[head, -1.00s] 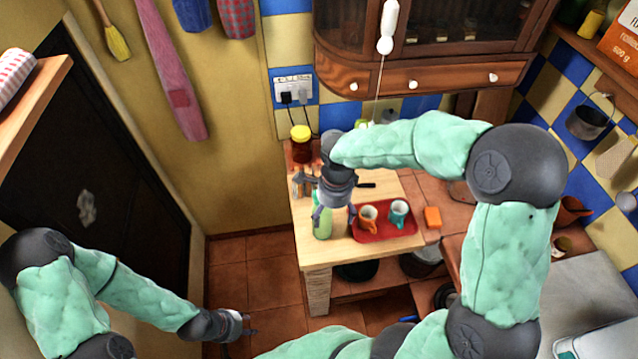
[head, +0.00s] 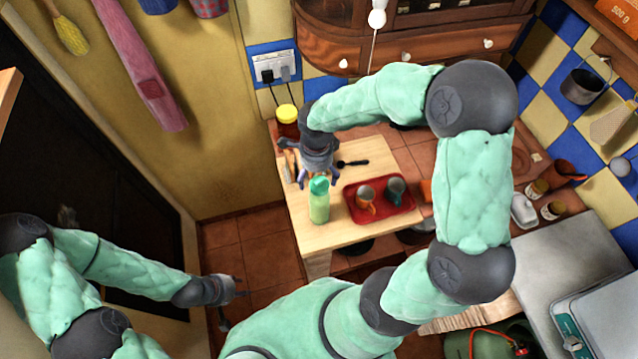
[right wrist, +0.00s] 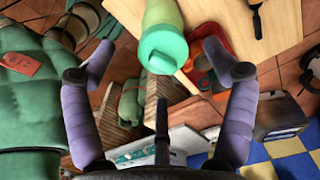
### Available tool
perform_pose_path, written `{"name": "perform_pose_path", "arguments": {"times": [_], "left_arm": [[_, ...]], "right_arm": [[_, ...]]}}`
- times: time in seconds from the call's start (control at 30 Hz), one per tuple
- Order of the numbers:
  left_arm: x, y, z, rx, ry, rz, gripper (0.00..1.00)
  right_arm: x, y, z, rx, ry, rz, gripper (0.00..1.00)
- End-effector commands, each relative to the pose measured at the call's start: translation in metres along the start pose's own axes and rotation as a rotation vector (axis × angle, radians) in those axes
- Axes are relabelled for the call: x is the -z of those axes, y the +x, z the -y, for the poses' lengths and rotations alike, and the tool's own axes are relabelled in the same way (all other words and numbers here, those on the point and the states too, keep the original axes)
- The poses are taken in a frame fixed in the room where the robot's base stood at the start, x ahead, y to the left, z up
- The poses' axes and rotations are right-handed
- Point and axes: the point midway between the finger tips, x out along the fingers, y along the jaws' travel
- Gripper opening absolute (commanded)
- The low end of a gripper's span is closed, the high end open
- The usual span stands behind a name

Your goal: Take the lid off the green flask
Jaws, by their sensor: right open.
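The green flask (head: 319,208) stands upright on the wooden table top, left of the red tray. Its darker green lid (head: 319,186) is on it; the lid also shows in the right wrist view (right wrist: 163,50). My right gripper (head: 319,181) is open, its fingers pointing toward the flask from the far side. In the right wrist view my right gripper (right wrist: 160,66) has the lid between its spread fingers, with clear gaps on both sides, so neither finger seems to touch. My left gripper (head: 234,302) hangs low over the floor at left, fingers apart and empty.
The red tray (head: 358,215) holds an orange cup (head: 365,200) and a teal cup (head: 396,190). A yellow-lidded jar (head: 287,122) stands at the back corner. A dark utensil (head: 352,163) lies behind the tray. The table's front left part is clear.

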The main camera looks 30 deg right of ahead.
Motion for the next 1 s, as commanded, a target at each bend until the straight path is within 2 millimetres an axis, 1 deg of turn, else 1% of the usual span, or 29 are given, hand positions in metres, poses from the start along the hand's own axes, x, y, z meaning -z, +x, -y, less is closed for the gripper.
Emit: {"name": "perform_pose_path", "arguments": {"times": [0.13,0.27,0.4,0.5,0.7,0.73,0.77,0.8,0.87,0.9,0.93,1.0], "left_arm": [[0.0,-0.004,-0.001,0.0,0.0,-0.001,0.4],[0.0,-0.009,-0.003,0.0,0.0,-0.001,0.4],[0.0,-0.009,-0.003,0.0,0.0,-0.001,0.4],[0.0,-0.009,-0.003,0.0,0.0,-0.001,0.4],[0.0,-0.009,-0.003,0.0,0.0,-0.001,0.4],[0.0,-0.009,-0.003,0.0,0.0,-0.001,0.4],[0.0,-0.009,-0.003,0.0,0.0,-0.001,0.4],[0.0,-0.009,-0.003,0.0,0.0,-0.001,0.4],[0.0,-0.009,-0.003,0.0,0.0,-0.001,0.4],[0.0,-0.009,-0.003,0.0,0.0,-0.001,0.4],[0.0,-0.009,-0.003,0.0,0.0,-0.001,0.4],[0.0,-0.009,-0.003,0.0,0.0,-0.001,0.4]], "right_arm": [[0.004,0.013,-0.001,-0.004,0.002,-0.001,0.85],[0.008,0.031,-0.001,-0.005,0.001,-0.001,0.85],[0.007,0.047,0.0,-0.002,0.0,0.0,0.85],[0.007,0.052,0.0,-0.001,0.001,0.001,0.85],[0.007,0.052,0.0,0.0,0.0,0.001,0.85],[0.007,0.052,0.0,0.0,0.0,0.001,0.79],[0.007,0.052,0.0,0.0,0.0,0.001,0.71],[0.007,0.052,0.0,0.0,0.0,0.001,0.59],[0.007,0.052,0.0,0.0,0.0,0.001,0.42],[0.007,0.052,0.0,0.0,0.0,0.001,0.31],[0.007,0.052,0.0,0.0,0.0,0.001,0.29],[0.007,0.052,0.0,0.0,0.0,0.001,0.29]]}}
